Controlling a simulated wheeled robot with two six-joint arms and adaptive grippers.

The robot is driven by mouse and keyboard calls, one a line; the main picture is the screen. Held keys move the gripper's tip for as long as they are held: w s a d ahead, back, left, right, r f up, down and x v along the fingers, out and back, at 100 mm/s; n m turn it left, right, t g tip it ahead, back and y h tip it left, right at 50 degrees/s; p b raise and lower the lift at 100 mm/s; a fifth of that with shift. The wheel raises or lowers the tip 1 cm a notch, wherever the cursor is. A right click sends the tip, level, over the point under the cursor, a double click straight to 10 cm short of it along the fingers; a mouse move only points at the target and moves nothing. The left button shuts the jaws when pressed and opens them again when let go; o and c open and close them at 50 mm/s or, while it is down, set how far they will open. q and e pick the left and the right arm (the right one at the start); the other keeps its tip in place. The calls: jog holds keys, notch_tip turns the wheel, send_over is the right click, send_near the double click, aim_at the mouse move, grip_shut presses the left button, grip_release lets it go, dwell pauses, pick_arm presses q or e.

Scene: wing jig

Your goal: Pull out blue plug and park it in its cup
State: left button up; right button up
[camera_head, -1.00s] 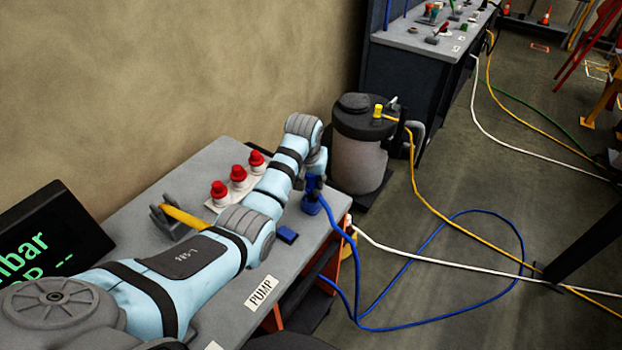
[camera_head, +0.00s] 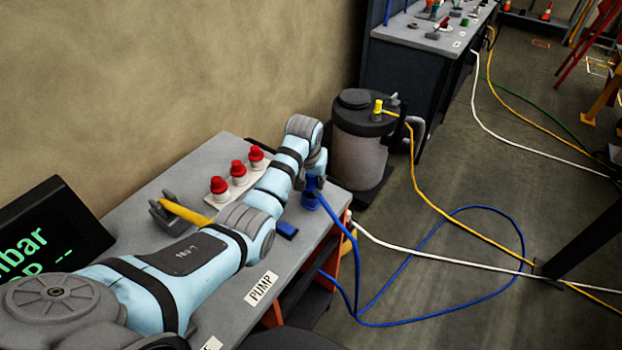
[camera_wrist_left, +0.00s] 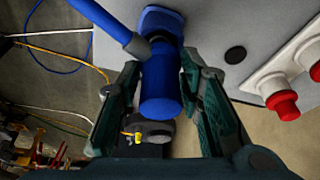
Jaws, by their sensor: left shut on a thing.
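The blue plug (camera_head: 310,201) is at the right edge of the grey bench, with its blue hose hanging off the edge. In the left wrist view the plug (camera_wrist_left: 160,82) stands between the two fingers, its far end at a blue base (camera_wrist_left: 162,20) on the bench. My left gripper (camera_head: 314,184) is shut on the plug; the left wrist view shows the fingers (camera_wrist_left: 160,95) on both sides of it. Whether the plug is seated or slightly lifted I cannot tell. A small blue block (camera_head: 287,230), possibly the cup, is on the bench nearby. My right gripper is out of view.
Red knobs (camera_head: 238,169) on a white plate and a yellow lever (camera_head: 186,212) sit on the bench left of my arm. A grey tank (camera_head: 360,150) stands beyond the bench. The blue hose (camera_head: 440,322) loops on the floor among yellow and white lines.

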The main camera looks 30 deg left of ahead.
pick_arm(q)
jog(key=shift+f+b, duration=0.3)
jog(key=shift+f, duration=0.5)
jog(key=o, duration=1.2)
jog(key=shift+r, duration=0.1)
jog(key=v, duration=1.2)
jog(key=shift+s, duration=0.1)
